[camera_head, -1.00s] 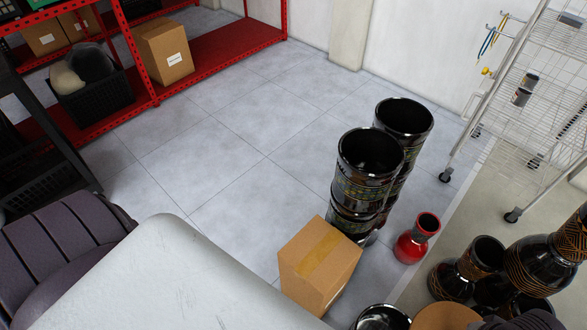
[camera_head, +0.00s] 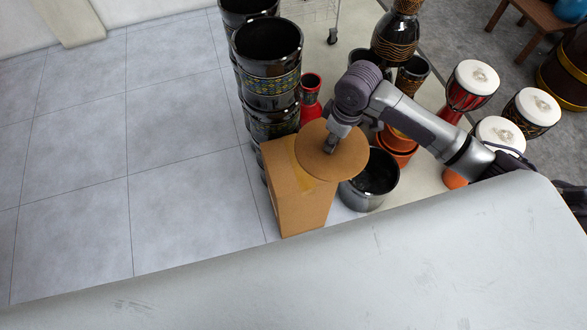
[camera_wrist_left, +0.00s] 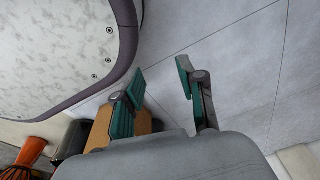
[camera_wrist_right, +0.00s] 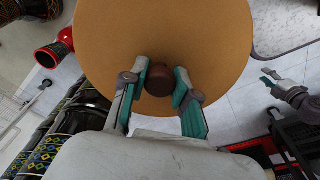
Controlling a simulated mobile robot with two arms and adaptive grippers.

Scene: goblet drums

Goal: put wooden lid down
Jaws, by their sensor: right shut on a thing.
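The wooden lid (camera_head: 350,163) is a flat round tan disc with a dark knob (camera_wrist_right: 158,80). My right gripper (camera_head: 331,147) is shut on the knob and holds the lid roughly level. In the head view the lid overlaps the right part of the cardboard box (camera_head: 295,205) top and the edge of a dark pot; I cannot tell whether it touches the box. The lid fills the upper middle of the right wrist view (camera_wrist_right: 165,30). My left gripper (camera_wrist_left: 160,82) is open and empty, its fingers apart over the floor and the edge of a box.
Tall black drums (camera_head: 268,65) stand just behind the box, with a red vase (camera_head: 311,92) beside them. A dark open pot (camera_head: 372,182) is right of the box. White-topped drums (camera_head: 475,78) stand further right. The grey floor (camera_head: 175,160) at left is clear.

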